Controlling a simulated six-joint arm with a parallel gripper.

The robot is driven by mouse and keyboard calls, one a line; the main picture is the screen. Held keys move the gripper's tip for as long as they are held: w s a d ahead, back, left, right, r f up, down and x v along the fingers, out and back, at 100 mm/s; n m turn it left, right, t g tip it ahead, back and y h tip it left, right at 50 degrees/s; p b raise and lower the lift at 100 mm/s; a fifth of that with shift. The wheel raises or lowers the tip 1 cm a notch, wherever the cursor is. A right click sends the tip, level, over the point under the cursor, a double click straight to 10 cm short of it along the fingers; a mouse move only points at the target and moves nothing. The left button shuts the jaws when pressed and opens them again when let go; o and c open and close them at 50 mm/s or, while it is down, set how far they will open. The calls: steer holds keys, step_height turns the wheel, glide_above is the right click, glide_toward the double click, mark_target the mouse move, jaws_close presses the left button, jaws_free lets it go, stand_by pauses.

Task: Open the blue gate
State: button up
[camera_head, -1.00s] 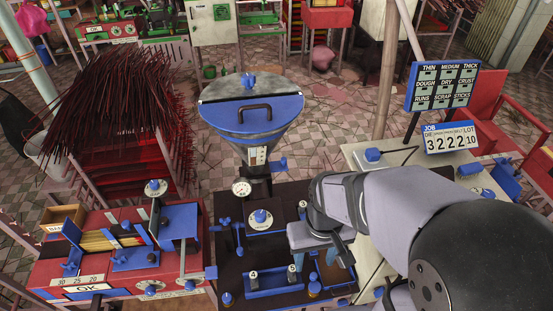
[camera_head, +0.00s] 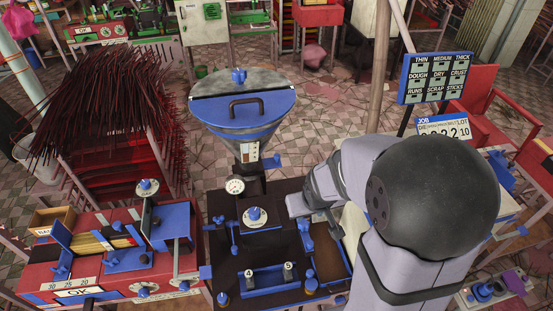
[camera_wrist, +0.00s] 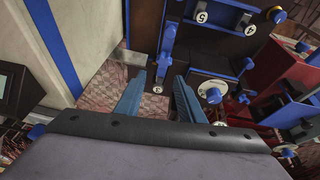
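My gripper (camera_wrist: 159,77) shows two blue fingers spread apart with nothing between them in the wrist view. Past the fingertips is an upright blue bar (camera_wrist: 167,45) with a white disc marked 3 (camera_wrist: 157,90) by its lower end. What seems to be the same blue bar (camera_head: 306,237) stands on the dark bench in the head view, near my wrist. A blue tab (camera_head: 271,161) sticks out right of the hopper's throat. No part is labelled as the gate, so I cannot tell which one it is. My fingers are hidden in the head view.
The blue-lidded hopper (camera_head: 243,109) stands behind the dark bench (camera_head: 222,259). A blue rack (camera_head: 268,279) with knobs 4 and 5 sits at the bench front. A red machine (camera_head: 100,270) is at left. A blue sign board (camera_head: 437,78) stands behind my arm.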

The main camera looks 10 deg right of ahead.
steer(key=w+d+f+n+t+b, duration=0.15)
steer(key=w+t, duration=0.35)
steer(key=w, duration=0.7)
steer(key=t+y+b, duration=0.2)
steer(key=t+y, duration=0.1)
glide_toward(278, 156)
step_height(278, 156, down, 3)
steer(key=w, duration=0.2)
steer(key=shift+w+r+n+t+y, duration=0.45)
steer(key=shift+n+t+y, duration=0.1)
steer(key=shift+y, duration=0.15)
steer(key=shift+w+a+f, duration=0.1)
steer(key=shift+p+x, duration=1.05)
steer(key=shift+x, duration=2.45)
steer(key=shift+f, duration=0.1)
jaws_close()
